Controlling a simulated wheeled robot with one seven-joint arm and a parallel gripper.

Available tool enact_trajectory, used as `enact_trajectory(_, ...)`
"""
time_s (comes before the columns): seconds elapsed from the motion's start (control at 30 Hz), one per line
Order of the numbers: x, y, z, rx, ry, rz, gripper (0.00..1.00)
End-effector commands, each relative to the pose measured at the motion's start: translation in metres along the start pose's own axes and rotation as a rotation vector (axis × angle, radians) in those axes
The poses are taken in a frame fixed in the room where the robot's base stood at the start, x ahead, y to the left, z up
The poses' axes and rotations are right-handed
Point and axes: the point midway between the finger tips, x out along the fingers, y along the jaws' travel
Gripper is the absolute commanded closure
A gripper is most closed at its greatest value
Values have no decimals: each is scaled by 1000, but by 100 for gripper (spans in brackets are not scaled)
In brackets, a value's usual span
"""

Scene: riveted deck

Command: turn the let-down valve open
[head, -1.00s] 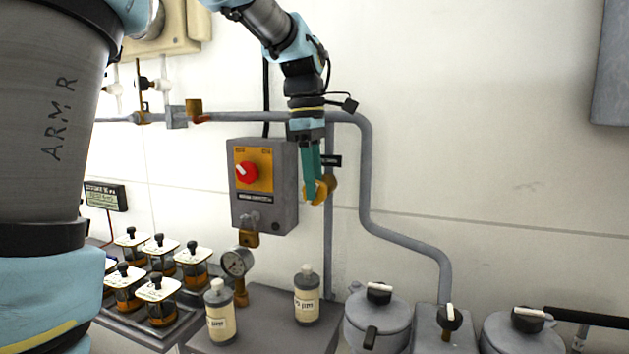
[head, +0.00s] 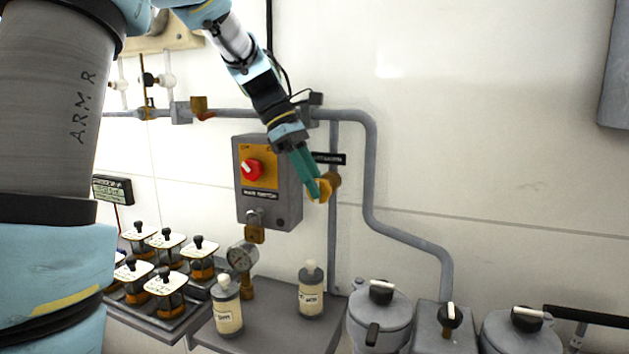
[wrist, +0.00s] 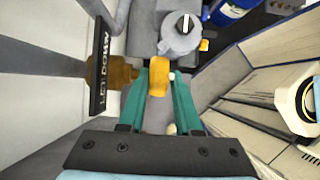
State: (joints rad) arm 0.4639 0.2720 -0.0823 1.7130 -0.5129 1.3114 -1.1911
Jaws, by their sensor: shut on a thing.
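The let-down valve has a yellow handle (head: 322,189) on a brass body (head: 334,180), fitted to a vertical grey pipe on the wall. In the wrist view the handle (wrist: 158,78) sits between the two teal fingers, and the brass body (wrist: 122,72) is to its left. The fingers hide part of the handle in the head view.
A grey switch box (head: 283,190) with a red knob is close to the left of my gripper. Below are a pressure gauge (head: 241,257), two bottles (head: 311,290) on a grey shelf and lidded pots (head: 379,315). The wall to the right is mostly bare.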

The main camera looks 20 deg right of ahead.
Motion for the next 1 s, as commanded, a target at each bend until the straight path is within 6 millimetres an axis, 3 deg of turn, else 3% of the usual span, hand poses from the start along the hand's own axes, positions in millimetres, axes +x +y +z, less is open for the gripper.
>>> enact_trajectory(0.23,0,0,0,-1,-1,1,100)
enact_trajectory(0.27,0,0,0,-1,-1,1,65)
enact_trajectory(0.5,0,0,0,-1,0,0,38)
enact_trajectory(0.8,-2,0,0,-1,1,1,38)
enact_trajectory(1.0,-27,1,-1,-1,1,5,38)
